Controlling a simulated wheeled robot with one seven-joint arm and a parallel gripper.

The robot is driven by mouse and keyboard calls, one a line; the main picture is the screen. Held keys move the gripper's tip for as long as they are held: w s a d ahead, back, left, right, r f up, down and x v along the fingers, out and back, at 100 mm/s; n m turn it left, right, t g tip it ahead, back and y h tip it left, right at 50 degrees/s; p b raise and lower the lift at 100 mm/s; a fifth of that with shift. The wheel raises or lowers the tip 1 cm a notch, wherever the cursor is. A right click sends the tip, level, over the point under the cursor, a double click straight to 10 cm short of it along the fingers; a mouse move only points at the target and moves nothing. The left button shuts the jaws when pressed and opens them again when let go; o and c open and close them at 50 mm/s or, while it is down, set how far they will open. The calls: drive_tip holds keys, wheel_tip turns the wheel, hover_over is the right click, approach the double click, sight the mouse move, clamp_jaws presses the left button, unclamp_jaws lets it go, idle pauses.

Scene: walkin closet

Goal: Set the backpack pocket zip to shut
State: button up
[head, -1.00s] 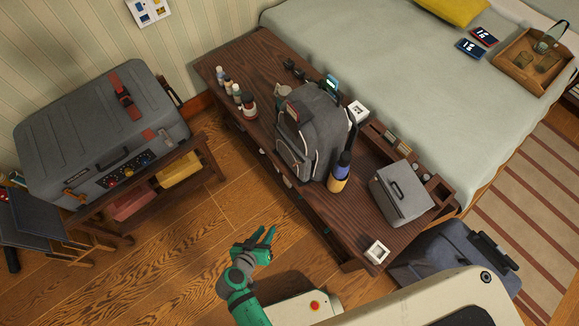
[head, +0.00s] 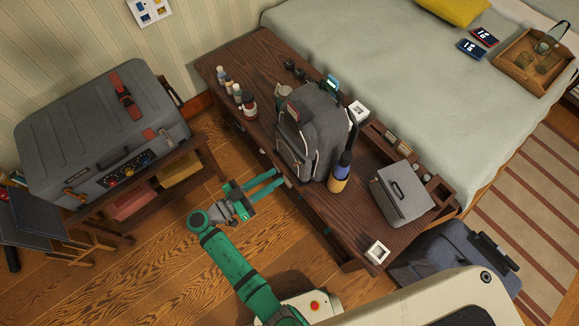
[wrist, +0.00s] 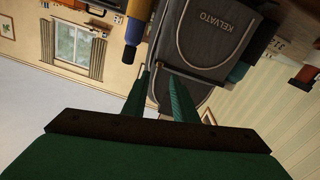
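A grey backpack (head: 322,130) with pale piping stands upright on a dark wooden bench. Its front pocket (head: 292,160) faces the floor side, toward my gripper. In the wrist view the backpack (wrist: 205,45) appears close ahead, with KELVATO lettering on its front. I cannot make out the zip's slider or tell how far it is open. My green gripper (head: 280,178) is open, with a gap between its two fingers and nothing between them. Its fingertips point at the bench edge just below the pocket in the picture, apparently clear of the backpack.
A blue and yellow bottle (head: 341,172) stands close beside the backpack. Several small bottles (head: 243,98) stand to its left. A grey box (head: 400,193) and organiser (head: 392,142) are to its right. A suitcase (head: 100,130) rests on a stand at left. Open floor (head: 175,260) lies before the bench.

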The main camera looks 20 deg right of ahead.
drive_tip(key=x, duration=0.7)
drive_tip(key=shift+d, duration=0.2)
drive_tip(key=shift+f, duration=0.1)
clamp_jaws()
